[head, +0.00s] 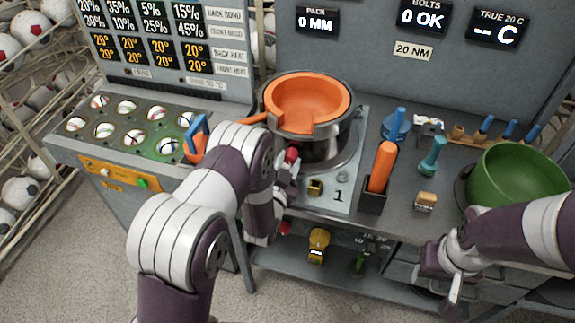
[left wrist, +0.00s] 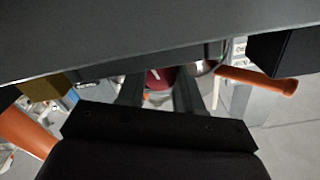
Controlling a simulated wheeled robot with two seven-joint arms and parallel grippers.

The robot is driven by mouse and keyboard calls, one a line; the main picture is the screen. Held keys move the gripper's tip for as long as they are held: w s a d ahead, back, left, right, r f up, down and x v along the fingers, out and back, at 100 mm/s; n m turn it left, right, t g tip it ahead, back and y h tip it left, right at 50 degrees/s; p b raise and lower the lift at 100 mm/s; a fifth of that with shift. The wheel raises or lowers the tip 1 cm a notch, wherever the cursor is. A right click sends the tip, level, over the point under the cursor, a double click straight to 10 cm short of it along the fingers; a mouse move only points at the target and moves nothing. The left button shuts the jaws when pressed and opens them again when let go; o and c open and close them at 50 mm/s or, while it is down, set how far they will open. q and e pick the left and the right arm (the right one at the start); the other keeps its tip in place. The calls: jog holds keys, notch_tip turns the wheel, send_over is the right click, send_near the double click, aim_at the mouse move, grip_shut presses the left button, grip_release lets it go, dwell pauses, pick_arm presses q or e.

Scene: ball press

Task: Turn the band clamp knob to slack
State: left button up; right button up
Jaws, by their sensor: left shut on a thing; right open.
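The red knob (head: 291,156) is at the front of the round dark press pot, below the orange bowl (head: 308,100). My left gripper (head: 286,172) is at the knob, partly hidden by my left arm. In the left wrist view the two dark fingers stand on either side of a red knob with a white mark (left wrist: 160,78), and the gripper is shut on it. The band of the clamp is not clear to see. My right gripper (head: 452,272) is open and empty at the lower right, in front of the bench.
An orange-handled tool (head: 382,166) stands in a black holder right of the press. A blue-topped piece (head: 397,124), a teal piece (head: 432,156) and a green bowl (head: 515,175) stand further right. A ball panel (head: 130,130) is at left. A lower shelf holds a yellow item (head: 318,245).

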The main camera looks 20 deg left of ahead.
pick_arm(q)
jog(key=n+b, duration=0.3)
jog(key=n, duration=0.4)
jog(key=shift+f, duration=0.1)
jog(key=n+b, duration=0.2)
jog(key=n, duration=0.2)
jog(key=shift+n, duration=0.3)
jog(key=shift+n+b, duration=0.75)
jog(key=shift+n, duration=0.75)
jog(key=shift+r, duration=0.2)
jog(key=o, duration=1)
jog(key=shift+o, duration=0.2)
jog(key=shift+s, duration=0.1)
